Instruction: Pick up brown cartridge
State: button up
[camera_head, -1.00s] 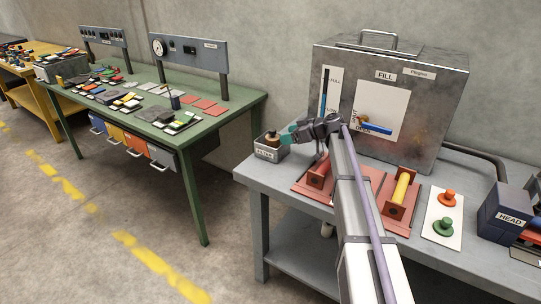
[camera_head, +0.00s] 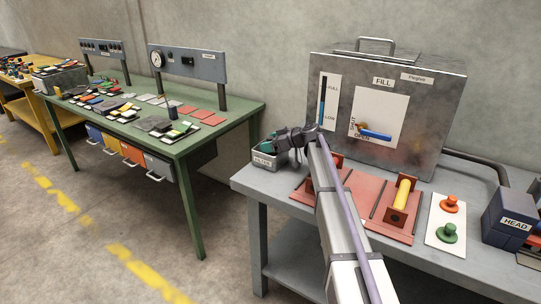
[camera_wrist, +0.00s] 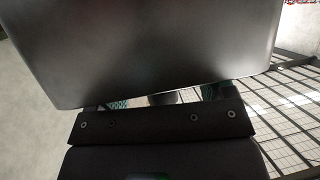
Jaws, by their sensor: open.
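I cannot make out the brown cartridge now; my gripper covers the inside of the small grey bin (camera_head: 264,161) at the left end of the grey bench. My gripper (camera_head: 269,146), with teal fingertips, is open at this bin, at or just above its rim. I cannot tell whether the fingers stand around anything. A large dark grey surface hides most of that view.
The metal tank (camera_head: 440,115) with a blue lever (camera_head: 376,135) stands behind my arm. Red stands with a yellow roller (camera_head: 402,193), orange (camera_head: 449,203) and green (camera_head: 447,233) knobs, and a HEAD box (camera_head: 508,217) are on the right. A green table (camera_head: 190,135) stands left, across a gap.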

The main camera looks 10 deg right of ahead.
jog(key=c, duration=0.7)
